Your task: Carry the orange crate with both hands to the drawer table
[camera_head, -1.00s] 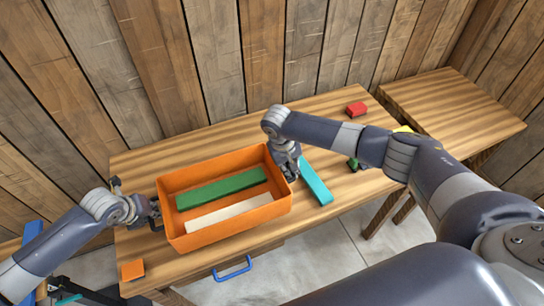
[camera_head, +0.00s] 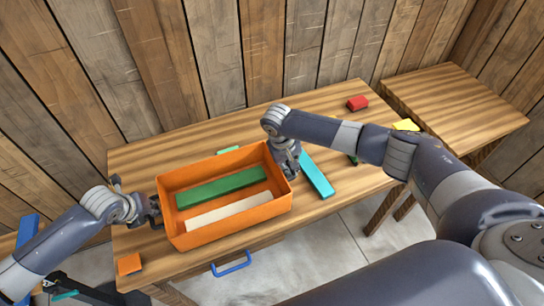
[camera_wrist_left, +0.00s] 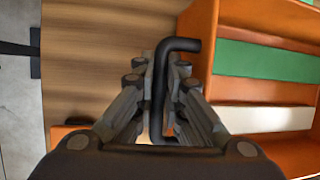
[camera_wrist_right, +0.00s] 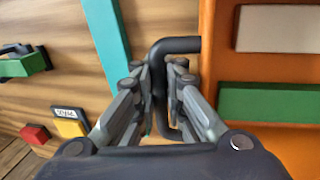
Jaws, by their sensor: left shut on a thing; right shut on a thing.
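The orange crate (camera_head: 235,229) is over the wooden table (camera_head: 330,115) with the blue drawer handle (camera_head: 231,264). A green board (camera_head: 222,187) and a cream board (camera_head: 228,212) lie inside it. My left gripper (camera_head: 152,210) is shut on the black handle (camera_wrist_left: 178,45) at the crate's left end. My right gripper (camera_head: 289,160) is shut on the black handle (camera_wrist_right: 175,45) at its right end. The crate looks roughly level. Its underside is hidden, so I cannot tell the gap to the tabletop.
A turquoise strip (camera_head: 317,174) lies close right of the crate. A light green piece (camera_head: 229,150) shows behind it. An orange block (camera_head: 129,264) is at the front left; a red block (camera_head: 357,103) and yellow block (camera_head: 406,125) are right. A second table (camera_head: 455,100) stands beyond.

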